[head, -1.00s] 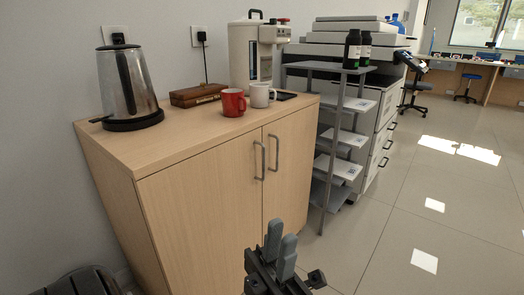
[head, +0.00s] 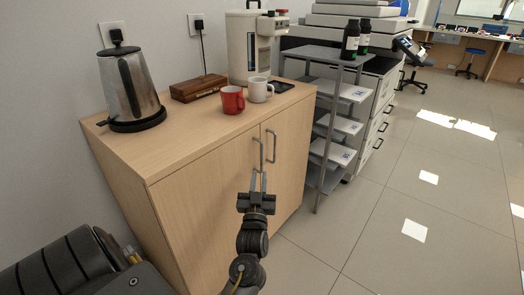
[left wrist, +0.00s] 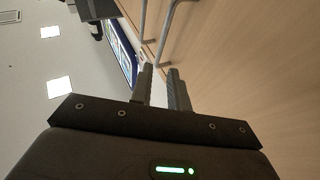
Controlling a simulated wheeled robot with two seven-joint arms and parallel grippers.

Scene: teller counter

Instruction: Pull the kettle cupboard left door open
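The wooden kettle cupboard (head: 165,150) has two doors, both flush and shut. Its left door (head: 205,210) carries a grey bar handle (head: 257,152) near the seam. The right door (head: 290,165) has its own handle (head: 272,143). My left gripper (head: 258,178) is just below the left door's handle in the head view, with a gap between its fingers. In the left wrist view the left gripper's fingers (left wrist: 162,80) are apart with nothing between them. Two bar handles rise beyond them, the nearer one (left wrist: 168,28) close to the fingertips. My right gripper is out of view.
On the cupboard top stand a steel kettle (head: 128,85), a wooden box (head: 198,88), a red mug (head: 232,100), a white mug (head: 260,90) and a dispenser (head: 240,45). A grey shelf rack (head: 318,150) stands close at right. The tiled floor (head: 400,235) there is clear.

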